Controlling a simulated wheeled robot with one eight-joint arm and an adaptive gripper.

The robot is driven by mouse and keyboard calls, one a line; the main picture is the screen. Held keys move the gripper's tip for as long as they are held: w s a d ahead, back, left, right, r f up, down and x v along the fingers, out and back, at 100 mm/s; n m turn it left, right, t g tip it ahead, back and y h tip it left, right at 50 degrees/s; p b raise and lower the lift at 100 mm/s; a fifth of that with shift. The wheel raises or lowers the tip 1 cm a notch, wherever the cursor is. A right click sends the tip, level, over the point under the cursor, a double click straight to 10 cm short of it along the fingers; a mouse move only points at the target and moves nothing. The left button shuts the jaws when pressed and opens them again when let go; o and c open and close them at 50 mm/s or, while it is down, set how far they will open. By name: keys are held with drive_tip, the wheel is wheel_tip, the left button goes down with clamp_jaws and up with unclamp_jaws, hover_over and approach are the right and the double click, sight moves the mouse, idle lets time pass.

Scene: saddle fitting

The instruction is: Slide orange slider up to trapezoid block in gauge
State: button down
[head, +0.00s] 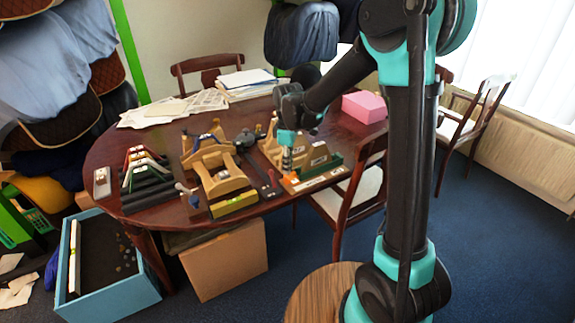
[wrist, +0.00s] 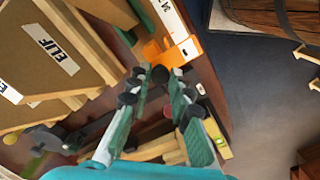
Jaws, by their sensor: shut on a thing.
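The orange slider (wrist: 187,48) sits at the end of a white scale strip (wrist: 168,17) in the wrist view, with an orange part just beyond my fingertips. My gripper (wrist: 150,76) is shut on a part of the slider; the fingertips hide most of the grip. A space shows between slider and block. In the head view my gripper (head: 287,150) is low at the front of the gauge (head: 326,166), at the table's right end.
A pink block (head: 364,107) and papers lie behind. A chair (head: 350,190) is close to the table's right edge. A blue bin (head: 105,295) stands on the floor.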

sight(295, 172)
drive_tip(key=shift+w+d, duration=0.45)
drive_tip(key=shift+d, duration=0.2)
drive_tip(key=shift+w+d, duration=0.4)
drive_tip(key=shift+d, duration=0.2)
drive_tip(key=c, duration=1.4)
unclamp_jaws()
drive_tip(key=shift+o, duration=0.2)
drive_tip(key=shift+r, duration=0.15)
wheel_tip(295, 172, up, 12)
